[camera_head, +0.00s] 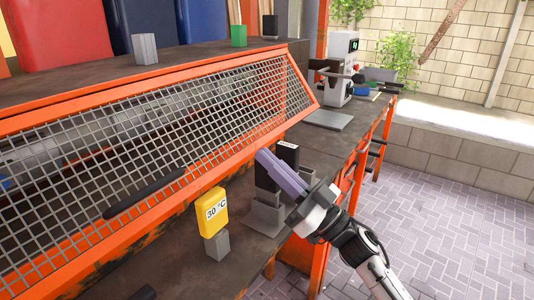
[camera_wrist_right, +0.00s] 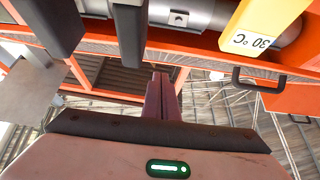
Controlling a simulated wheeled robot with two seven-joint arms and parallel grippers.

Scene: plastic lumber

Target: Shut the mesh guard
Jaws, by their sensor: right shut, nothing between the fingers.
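The mesh guard (camera_head: 150,118) is a grey wire grid in an orange frame, filling the left of the head view. It slopes down from the shelf toward the bench front, and dim machine parts show through it. A long black handle (camera_head: 145,193) lies across its lower part. My right gripper (camera_head: 264,158) has its purple fingers together and empty. It is right of the guard's lower edge, beside a dark block on a grey stand, apart from the handle. In the right wrist view the shut fingers (camera_wrist_right: 163,84) point at the bench front. My left gripper is not in view.
A yellow "30 °C" display (camera_head: 212,212) stands on a grey block in front of the guard. The black block (camera_head: 287,154) is close to my right gripper. A white machine (camera_head: 341,70) stands at the far bench end. The paved floor (camera_head: 445,210) at right is clear.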

